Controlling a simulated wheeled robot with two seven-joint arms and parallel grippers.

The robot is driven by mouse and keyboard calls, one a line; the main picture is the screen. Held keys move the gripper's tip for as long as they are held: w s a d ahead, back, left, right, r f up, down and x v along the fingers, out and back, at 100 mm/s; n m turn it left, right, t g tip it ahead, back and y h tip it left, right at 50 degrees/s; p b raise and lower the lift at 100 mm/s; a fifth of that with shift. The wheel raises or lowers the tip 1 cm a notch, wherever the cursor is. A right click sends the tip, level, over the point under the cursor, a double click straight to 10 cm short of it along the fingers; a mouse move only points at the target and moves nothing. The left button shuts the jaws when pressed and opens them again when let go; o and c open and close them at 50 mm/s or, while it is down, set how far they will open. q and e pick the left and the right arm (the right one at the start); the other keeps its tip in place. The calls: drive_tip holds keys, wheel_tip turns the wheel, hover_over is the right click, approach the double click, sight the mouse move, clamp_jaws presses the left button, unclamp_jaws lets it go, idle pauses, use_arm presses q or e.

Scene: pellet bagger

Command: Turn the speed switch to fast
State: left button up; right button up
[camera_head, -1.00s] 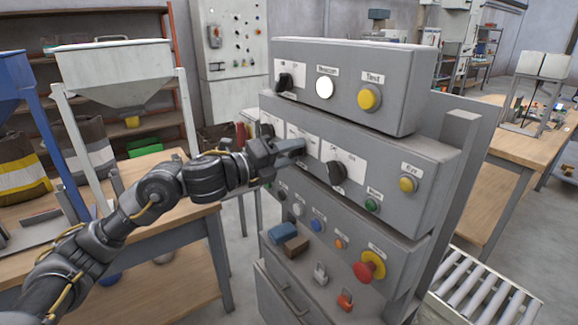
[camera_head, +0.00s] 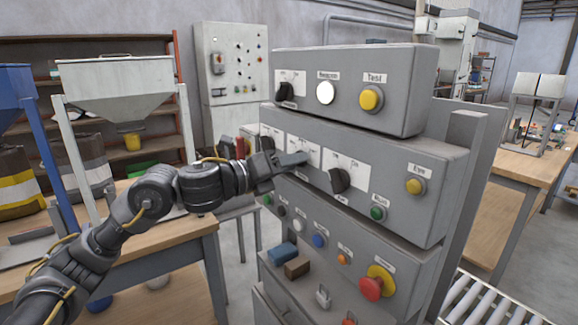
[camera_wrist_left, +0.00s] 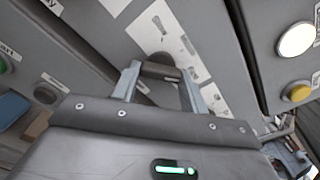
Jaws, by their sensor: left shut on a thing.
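My left gripper (camera_head: 292,161) is at the face of the middle grey box of the control panel (camera_head: 420,150). In the left wrist view its two pale fingers (camera_wrist_left: 158,84) are on either side of a dark rotary knob (camera_wrist_left: 160,70) on a white label plate (camera_wrist_left: 165,30), and they are shut on it. In the head view the gripper hides this knob. The plate's print is too small to read, so I cannot tell the knob's setting. My right gripper is not in view.
Another black rotary knob (camera_head: 340,180) is close to the right of the gripper. A green button (camera_head: 378,213) and a yellow Eye button (camera_head: 415,187) are further right. The upper box (camera_head: 400,75) juts out above. A red mushroom button (camera_head: 372,288) is below.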

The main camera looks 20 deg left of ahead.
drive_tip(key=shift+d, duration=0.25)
use_arm(q)
drive_tip(key=o, duration=1)
drive_tip(key=b+v, duration=0.1)
drive_tip(key=v, duration=0.9)
drive_tip(key=shift+s+a+b, duration=0.25)
drive_tip(key=shift+s+b, duration=0.05)
drive_tip(key=shift+b, duration=0.1)
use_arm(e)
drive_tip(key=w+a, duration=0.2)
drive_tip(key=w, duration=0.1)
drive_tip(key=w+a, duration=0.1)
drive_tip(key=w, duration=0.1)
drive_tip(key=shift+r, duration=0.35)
